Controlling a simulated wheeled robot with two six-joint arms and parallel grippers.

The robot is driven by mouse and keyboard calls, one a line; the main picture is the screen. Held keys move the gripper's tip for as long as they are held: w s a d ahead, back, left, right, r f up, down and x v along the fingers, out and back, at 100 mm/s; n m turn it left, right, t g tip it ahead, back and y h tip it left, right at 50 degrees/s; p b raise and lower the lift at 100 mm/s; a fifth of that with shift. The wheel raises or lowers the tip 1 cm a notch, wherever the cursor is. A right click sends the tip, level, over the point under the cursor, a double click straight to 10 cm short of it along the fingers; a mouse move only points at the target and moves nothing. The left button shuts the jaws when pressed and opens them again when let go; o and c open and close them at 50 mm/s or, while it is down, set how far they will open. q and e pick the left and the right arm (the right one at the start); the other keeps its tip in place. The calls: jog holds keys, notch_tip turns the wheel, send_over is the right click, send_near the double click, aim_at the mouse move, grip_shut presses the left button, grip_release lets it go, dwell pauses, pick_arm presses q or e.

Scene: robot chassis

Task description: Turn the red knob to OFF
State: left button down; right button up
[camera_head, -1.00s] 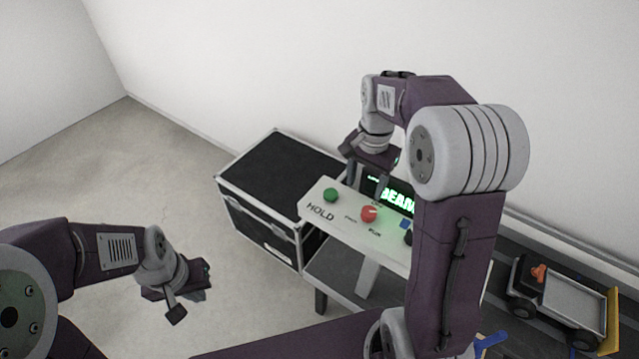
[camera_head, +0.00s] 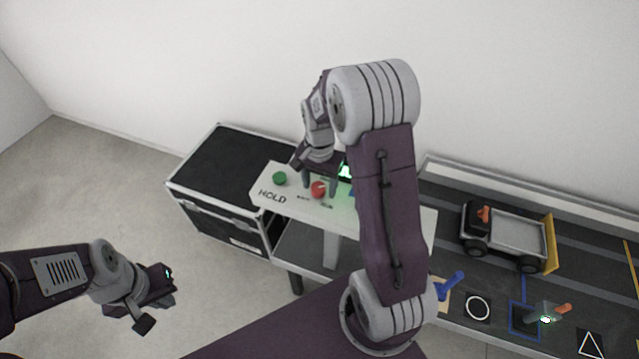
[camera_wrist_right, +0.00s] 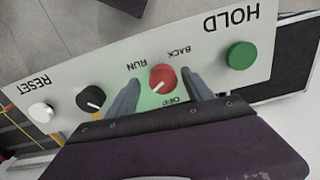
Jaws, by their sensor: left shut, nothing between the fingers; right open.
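The red knob (camera_head: 318,189) sits on a white sloped panel (camera_head: 262,183). It also shows in the right wrist view (camera_wrist_right: 163,79), with the upside-down labels RUN, BACK and OFF around it. Its pale mark seems to point to the lower left there, between RUN and OFF, but it is small. My right gripper (camera_wrist_right: 160,77) is open, with one finger on each side of the knob; I cannot tell whether they touch it. In the head view, the right gripper (camera_head: 319,183) is over the panel. My left gripper (camera_head: 147,322) is shut and empty over the floor at left.
A green button (camera_wrist_right: 239,55) by HOLD, a dark knob (camera_wrist_right: 90,99) and a white RESET button (camera_wrist_right: 41,112) share the panel. A black case (camera_head: 215,172) stands left of it. A toy truck (camera_head: 505,238) and coloured parts lie on the bench at right.

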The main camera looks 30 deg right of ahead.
jog(key=shift+w+a, duration=0.15)
jog(key=shift+w, duration=0.05)
jog(key=c, duration=0.7)
grip_shut()
jog(key=shift+n, duration=0.3)
jog(key=shift+n+p, duration=0.4)
jog(key=shift+n, duration=0.5)
jog(key=n, duration=0.3)
jog(key=shift+r+n+p, duration=0.1)
jog(key=shift+n+p, duration=0.2)
jog(key=shift+p, duration=0.05)
jog(key=n+p, duration=0.1)
jog(key=n, duration=0.4)
jog(key=shift+n, duration=0.3)
